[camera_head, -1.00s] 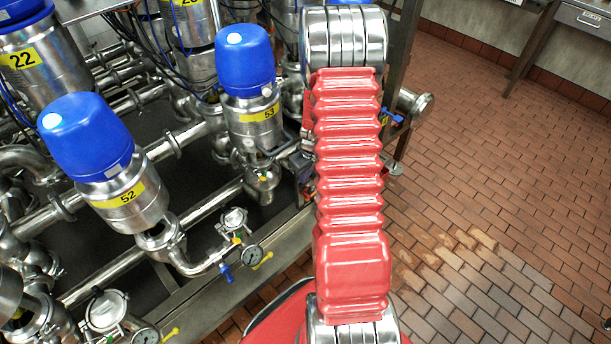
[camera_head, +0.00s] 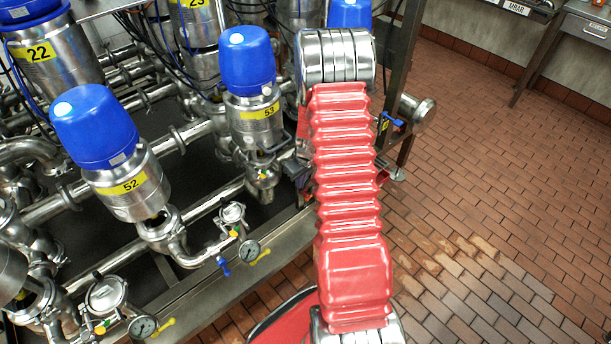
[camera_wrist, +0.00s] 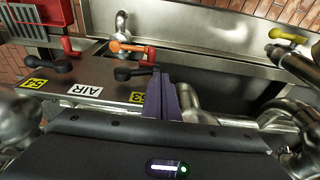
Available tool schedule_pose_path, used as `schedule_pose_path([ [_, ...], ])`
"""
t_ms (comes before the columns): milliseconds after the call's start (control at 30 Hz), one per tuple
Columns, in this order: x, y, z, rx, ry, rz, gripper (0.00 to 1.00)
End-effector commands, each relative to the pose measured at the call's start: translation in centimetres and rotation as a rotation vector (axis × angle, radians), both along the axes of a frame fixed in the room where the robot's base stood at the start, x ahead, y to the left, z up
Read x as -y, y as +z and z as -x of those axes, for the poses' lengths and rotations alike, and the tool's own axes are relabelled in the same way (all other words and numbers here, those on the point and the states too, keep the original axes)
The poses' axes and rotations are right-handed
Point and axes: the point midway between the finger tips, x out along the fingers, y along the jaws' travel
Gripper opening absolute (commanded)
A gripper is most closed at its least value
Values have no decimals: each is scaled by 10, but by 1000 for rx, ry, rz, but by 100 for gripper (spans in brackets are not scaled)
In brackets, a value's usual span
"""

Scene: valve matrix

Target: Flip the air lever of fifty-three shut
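The wrist view shows a metal panel with yellow label 53 (camera_wrist: 138,97), a white AIR label (camera_wrist: 85,90) and yellow label 54 (camera_wrist: 34,84). A black lever (camera_wrist: 126,73) lies sideways just above label 53, its handle end at the left. An orange lever (camera_wrist: 128,46) and a red one (camera_wrist: 149,56) are behind it. My gripper (camera_wrist: 162,73) shows purple fingers close together with nothing visible between them. They stand right of label 53, near the black lever's right end; contact cannot be told. In the head view, valve 53 (camera_head: 258,112) stands left of my arm, which hides the gripper and levers.
Another black lever (camera_wrist: 62,66) and red lever (camera_wrist: 72,46) are by label 54. A yellow handle (camera_wrist: 288,34) and steel pipes crowd the right. In the head view, valve 52 (camera_head: 125,187) stands left and brick floor (camera_head: 480,200) is open at right.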

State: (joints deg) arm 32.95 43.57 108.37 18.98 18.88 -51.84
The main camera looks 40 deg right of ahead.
Motion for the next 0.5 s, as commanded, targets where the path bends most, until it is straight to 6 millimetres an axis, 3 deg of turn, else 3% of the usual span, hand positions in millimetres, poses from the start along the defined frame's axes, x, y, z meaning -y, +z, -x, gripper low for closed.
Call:
schedule_pose_path([
  [500, -3, -31, 2, -1, -3, -1, 0],
])
